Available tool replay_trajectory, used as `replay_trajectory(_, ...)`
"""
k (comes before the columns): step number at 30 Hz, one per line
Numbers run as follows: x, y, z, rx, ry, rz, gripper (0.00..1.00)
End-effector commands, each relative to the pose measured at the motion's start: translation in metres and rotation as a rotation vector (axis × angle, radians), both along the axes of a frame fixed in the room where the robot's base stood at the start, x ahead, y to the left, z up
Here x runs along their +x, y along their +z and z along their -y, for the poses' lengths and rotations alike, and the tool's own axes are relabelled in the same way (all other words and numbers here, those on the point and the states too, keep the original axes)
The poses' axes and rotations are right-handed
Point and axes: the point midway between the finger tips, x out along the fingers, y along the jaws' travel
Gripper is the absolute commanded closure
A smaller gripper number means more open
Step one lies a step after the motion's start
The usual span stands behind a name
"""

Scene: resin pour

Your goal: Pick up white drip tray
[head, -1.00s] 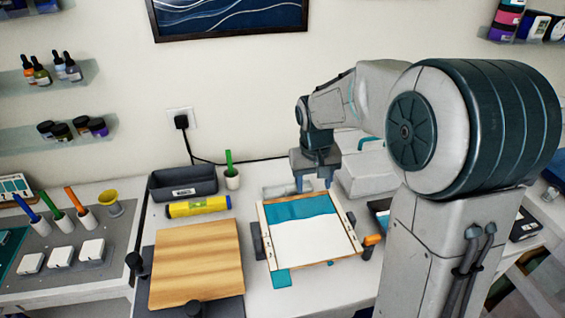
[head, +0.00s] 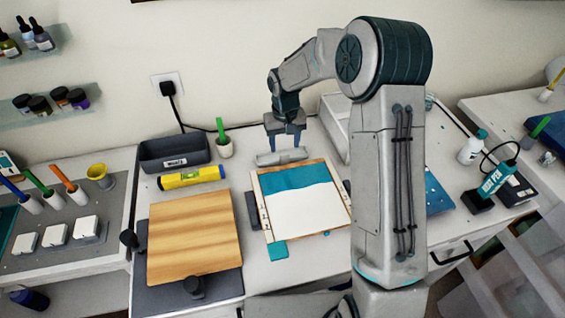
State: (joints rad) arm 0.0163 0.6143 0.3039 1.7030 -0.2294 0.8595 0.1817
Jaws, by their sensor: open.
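My gripper (head: 284,143) points down behind the framed panel, near the middle of the table's back. Its two fingers are apart, with nothing seen held between them. A low, pale grey-white piece (head: 282,157) lies just below the fingertips, behind the panel's back edge. It looks like the white drip tray, but it is small in view and I cannot tell its full shape. Whether the fingertips touch it is not clear.
The wooden-framed panel (head: 308,208), teal and white, lies in front. A wooden board (head: 195,238) is at left. A yellow level (head: 190,178), a dark bin (head: 178,152) and a white cup (head: 225,149) stand back left. A white box (head: 338,128) is partly behind my arm.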

Motion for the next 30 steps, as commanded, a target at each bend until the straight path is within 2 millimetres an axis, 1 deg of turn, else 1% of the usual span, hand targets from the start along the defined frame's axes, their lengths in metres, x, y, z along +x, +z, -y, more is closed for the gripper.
replay_trajectory(1,0.000,-0.013,0.000,0.001,-0.001,-0.001,0.45)
replay_trajectory(8,0.000,-0.026,0.001,0.000,-0.003,-0.001,0.45)
replay_trajectory(16,-0.002,-0.066,0.001,0.000,-0.005,-0.002,0.45)
replay_trajectory(19,-0.002,-0.072,0.001,-0.001,-0.005,0.000,0.45)
replay_trajectory(25,-0.002,-0.070,0.001,-0.001,-0.005,0.000,0.45)
replay_trajectory(26,-0.002,-0.070,0.001,0.000,-0.005,0.000,0.54)
replay_trajectory(27,-0.002,-0.070,0.001,0.000,-0.005,0.000,0.65)
replay_trajectory(29,-0.002,-0.070,0.001,0.000,-0.005,0.000,0.82)
replay_trajectory(30,-0.002,-0.070,0.001,0.000,-0.005,0.000,0.93)
